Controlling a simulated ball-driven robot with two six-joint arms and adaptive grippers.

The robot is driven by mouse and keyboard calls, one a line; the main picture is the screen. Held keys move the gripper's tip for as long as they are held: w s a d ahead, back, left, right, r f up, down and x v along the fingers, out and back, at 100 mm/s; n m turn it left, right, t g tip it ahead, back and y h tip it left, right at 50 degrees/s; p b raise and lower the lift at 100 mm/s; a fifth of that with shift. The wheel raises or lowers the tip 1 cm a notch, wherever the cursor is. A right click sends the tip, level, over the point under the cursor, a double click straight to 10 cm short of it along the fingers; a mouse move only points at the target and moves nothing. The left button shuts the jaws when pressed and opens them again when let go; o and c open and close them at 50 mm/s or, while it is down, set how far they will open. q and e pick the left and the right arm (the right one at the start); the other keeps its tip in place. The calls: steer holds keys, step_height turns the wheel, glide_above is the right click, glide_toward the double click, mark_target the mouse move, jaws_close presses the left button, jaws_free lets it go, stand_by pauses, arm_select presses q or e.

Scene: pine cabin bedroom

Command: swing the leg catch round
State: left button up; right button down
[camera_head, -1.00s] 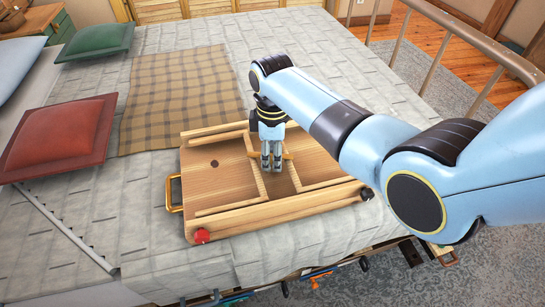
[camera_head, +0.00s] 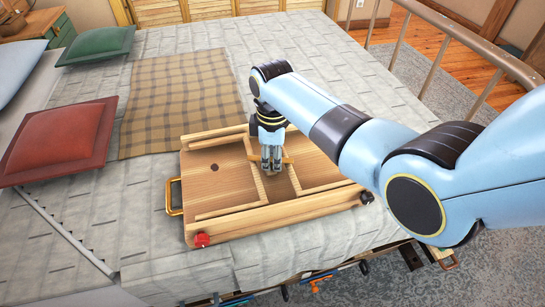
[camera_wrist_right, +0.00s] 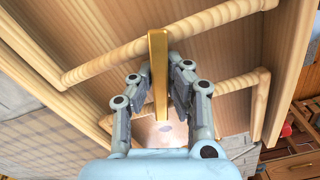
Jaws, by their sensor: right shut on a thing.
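A wooden folding table (camera_head: 230,185) lies underside up on the bed, with its pale legs folded flat inside its frame. The leg catch (camera_head: 286,158) is a small yellow-brown bar near the middle of the underside, between the legs. My right gripper (camera_head: 271,168) points down over it and hides its middle. In the right wrist view the catch (camera_wrist_right: 158,85) is a narrow bar standing between the two fingers of my right gripper (camera_wrist_right: 160,72), which are shut on it. Round leg rungs cross behind it. My left gripper is not in view.
The table has a brass handle (camera_head: 174,196), a red knob (camera_head: 202,240) and a dark knob (camera_head: 366,197) on its edges. A checked blanket (camera_head: 180,100), a red cushion (camera_head: 60,140) and a green cushion (camera_head: 95,46) lie beyond. A metal bed rail (camera_head: 450,30) runs at the right.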

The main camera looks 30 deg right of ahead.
steer(key=m+p, duration=0.2)
steer(key=shift+s+r+m+p, duration=0.1)
steer(key=shift+r+m+p, duration=0.1)
steer(key=shift+m+p, duration=0.2)
steer(key=m+p, duration=0.1)
steer(key=m, duration=0.1)
steer(key=shift+a+m, duration=0.1)
steer(key=shift+m, duration=0.3)
steer(key=m+p, duration=0.2)
steer(key=m, duration=0.1)
steer(key=shift+a+f+m, duration=0.1)
steer(key=shift+m, duration=0.2)
steer(key=shift+m+p, duration=0.35)
steer(key=shift+m, duration=1.35)
steer(key=shift+a+f, duration=0.1)
steer(key=c, duration=1.3)
jaws_free()
